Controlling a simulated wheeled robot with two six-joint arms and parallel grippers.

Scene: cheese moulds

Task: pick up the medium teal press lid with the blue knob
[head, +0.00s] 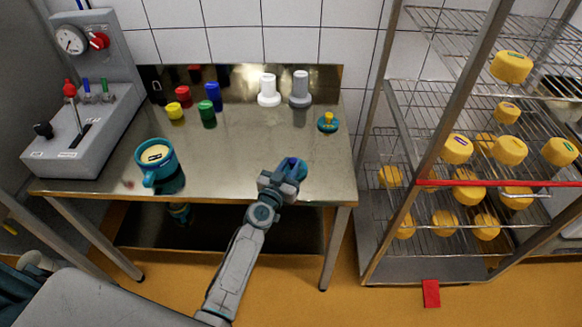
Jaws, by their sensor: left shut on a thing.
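The teal press lid with the blue knob (293,166) is at my left gripper (280,178), over the front right part of the steel table. My left gripper is shut on it, and the fingers hide part of it. The lid looks tilted, with its blue side towards the camera; whether it touches the table I cannot tell. Another teal lid with a yellow knob (327,122) lies further back on the right of the table. My right gripper is not in view.
A teal mould (160,172) with cheese in it stands on the left of the steel table (235,150). Red, yellow, blue and green pieces, a white bottle (268,90) and a grey bottle (300,89) stand along the back. A wire rack with cheeses (458,149) is at right.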

